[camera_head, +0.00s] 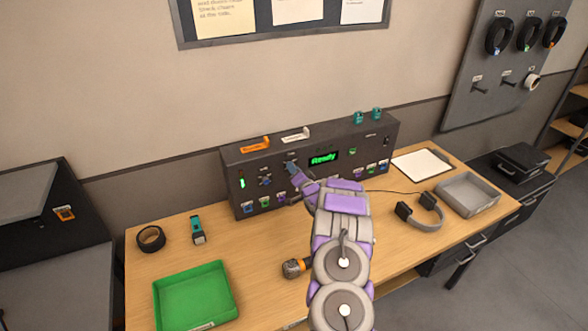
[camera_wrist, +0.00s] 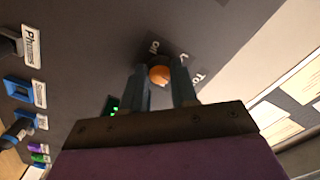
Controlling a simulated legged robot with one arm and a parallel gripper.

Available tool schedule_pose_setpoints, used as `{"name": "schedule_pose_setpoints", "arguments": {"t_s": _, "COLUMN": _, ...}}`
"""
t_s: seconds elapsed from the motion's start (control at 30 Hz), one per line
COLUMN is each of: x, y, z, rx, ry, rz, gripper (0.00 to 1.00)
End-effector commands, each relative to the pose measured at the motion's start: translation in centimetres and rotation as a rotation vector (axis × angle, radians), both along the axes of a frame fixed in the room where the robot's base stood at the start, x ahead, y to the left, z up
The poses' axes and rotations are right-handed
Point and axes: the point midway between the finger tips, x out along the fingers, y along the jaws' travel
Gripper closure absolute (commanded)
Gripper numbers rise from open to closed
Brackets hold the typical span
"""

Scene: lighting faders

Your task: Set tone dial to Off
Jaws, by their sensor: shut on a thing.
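The control box (camera_head: 378,135) stands at the back of the wooden table, with a green "Ready" display (camera_head: 323,158). My gripper (camera_head: 291,167) reaches its front panel, left of the display. In the wrist view my gripper's two teal fingers (camera_wrist: 162,80) sit on either side of an orange-faced dial (camera_wrist: 159,75) and are shut on it. Lettering beginning "To" is beside the dial, and a mark that seems to read "Off" is close to its rim. The dial's pointer is not clear. In the head view my gripper hides the dial.
Other controls sit close by on the panel, including a knob (camera_head: 265,181) and a "Phones" jack (camera_wrist: 10,46). A green tray (camera_head: 229,301), black tape roll (camera_head: 151,238), headphones (camera_head: 430,207), grey tray (camera_head: 490,205) and clipboard (camera_head: 422,163) lie on the table.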

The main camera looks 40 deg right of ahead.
Motion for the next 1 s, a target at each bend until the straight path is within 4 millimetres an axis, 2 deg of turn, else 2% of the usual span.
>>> {"name": "schedule_pose_setpoints", "arguments": {"t_s": 1.0, "x": -0.23, "y": -0.04, "z": -0.75, "rx": -0.931, "ry": 0.238, "rz": 0.003, "gripper": 1.0}}
